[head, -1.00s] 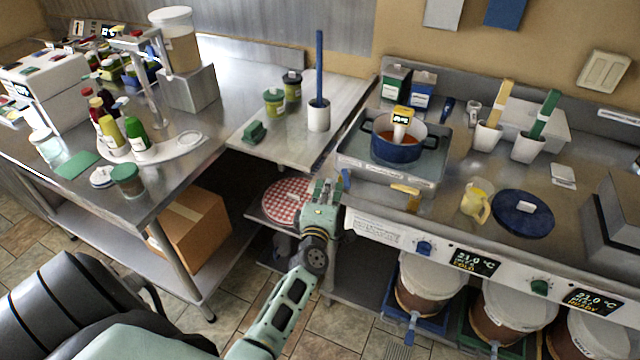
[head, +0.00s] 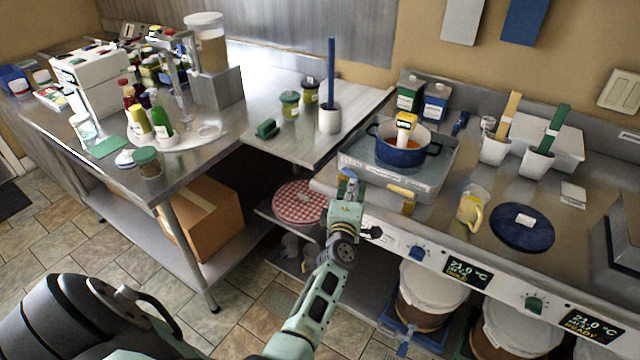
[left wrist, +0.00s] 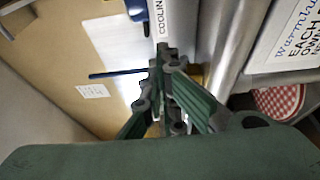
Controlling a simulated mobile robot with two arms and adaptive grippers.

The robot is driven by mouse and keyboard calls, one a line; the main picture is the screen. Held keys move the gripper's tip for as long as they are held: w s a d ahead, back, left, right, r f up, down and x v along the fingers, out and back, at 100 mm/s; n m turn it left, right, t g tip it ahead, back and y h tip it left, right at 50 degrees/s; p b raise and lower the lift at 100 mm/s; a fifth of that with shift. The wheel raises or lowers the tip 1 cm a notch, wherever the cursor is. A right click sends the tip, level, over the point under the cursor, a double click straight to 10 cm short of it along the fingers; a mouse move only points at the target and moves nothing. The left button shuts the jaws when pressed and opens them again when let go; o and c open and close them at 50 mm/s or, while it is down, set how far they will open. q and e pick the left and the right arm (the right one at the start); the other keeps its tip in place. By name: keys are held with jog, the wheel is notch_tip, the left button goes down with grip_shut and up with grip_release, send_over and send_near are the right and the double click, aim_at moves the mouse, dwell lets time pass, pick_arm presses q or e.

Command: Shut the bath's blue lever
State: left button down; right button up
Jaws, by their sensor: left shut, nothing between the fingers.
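The steel bath (head: 372,180) stands at the left end of the right counter, with a blue pot (head: 402,156) in it. A small blue piece (head: 349,173), which may be the blue lever, shows at the bath's front left corner, mostly hidden by my left gripper (head: 347,186). My left gripper is shut and empty, right at this corner; I cannot tell whether it touches the lever. In the left wrist view its fingers (left wrist: 172,92) are together beside the bath's edge. A yellow lever (head: 402,191) is to its right at the bath's front. My right gripper is not in view.
A blue-handled paddle (head: 331,70) stands in a white holder left of the bath. A red-checked round cover (head: 298,203) is on a lower shelf beside my arm. A blue knob (head: 417,252) is on the front panel. Open floor lies at lower left.

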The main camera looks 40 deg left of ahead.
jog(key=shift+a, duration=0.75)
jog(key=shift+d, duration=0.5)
